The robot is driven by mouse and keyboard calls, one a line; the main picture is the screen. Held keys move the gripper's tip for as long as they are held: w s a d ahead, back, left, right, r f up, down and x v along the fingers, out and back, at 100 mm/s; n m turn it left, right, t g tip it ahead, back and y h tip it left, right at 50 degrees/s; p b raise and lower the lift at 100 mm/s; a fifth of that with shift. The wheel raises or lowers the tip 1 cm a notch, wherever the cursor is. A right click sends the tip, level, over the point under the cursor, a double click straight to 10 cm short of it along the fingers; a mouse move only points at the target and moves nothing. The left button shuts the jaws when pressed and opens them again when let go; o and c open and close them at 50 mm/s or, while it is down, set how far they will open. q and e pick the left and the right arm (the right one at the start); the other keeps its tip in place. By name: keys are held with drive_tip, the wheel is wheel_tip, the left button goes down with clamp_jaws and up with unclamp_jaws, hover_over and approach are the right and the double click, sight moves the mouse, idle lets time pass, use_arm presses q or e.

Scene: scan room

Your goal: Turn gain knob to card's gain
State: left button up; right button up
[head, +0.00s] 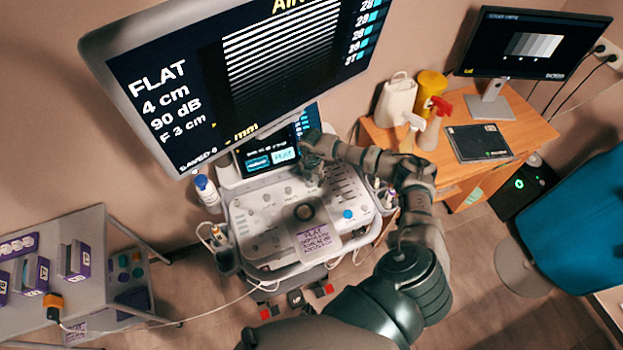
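My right gripper (312,172) points down over the upper part of the panel, just below the small touchscreen (270,152). Its fingertips are small and dark, so their opening and any contact with a knob cannot be told. The gain knob cannot be singled out; the gripper may hide it. My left gripper is not in view.
A large monitor (165,95) overhangs the console, showing "FLAT", "4 cm", "90 dB". A wooden desk (520,130) with bottles and a second monitor (533,45) stands right. A grey cart (85,225) stands left, a blue chair (570,225) right. A cable crosses low left.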

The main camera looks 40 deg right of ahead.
sight(311, 181)
drive_tip(key=shift+s+a+r, duration=0.1)
drive_tip(key=shift+a+r, duration=0.3)
drive_tip(key=shift+a, duration=0.35)
drive_tip(key=shift+a+r, duration=0.1)
drive_tip(key=shift+a, duration=0.1)
drive_tip(key=shift+r, duration=0.2)
drive_tip(key=r, duration=0.2)
drive_tip(key=d+r, duration=0.1)
drive_tip(key=r, duration=0.5)
drive_tip(key=shift+d, duration=0.15)
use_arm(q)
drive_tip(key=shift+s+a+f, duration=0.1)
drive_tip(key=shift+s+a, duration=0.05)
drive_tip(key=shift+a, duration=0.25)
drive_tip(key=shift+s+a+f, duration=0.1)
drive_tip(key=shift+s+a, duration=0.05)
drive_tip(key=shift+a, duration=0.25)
use_arm(e)
drive_tip(key=shift+a+r, duration=0.45)
drive_tip(key=shift+r, duration=0.45)
drive_tip(key=shift+a+r, duration=0.45)
drive_tip(key=shift+r, duration=0.4)
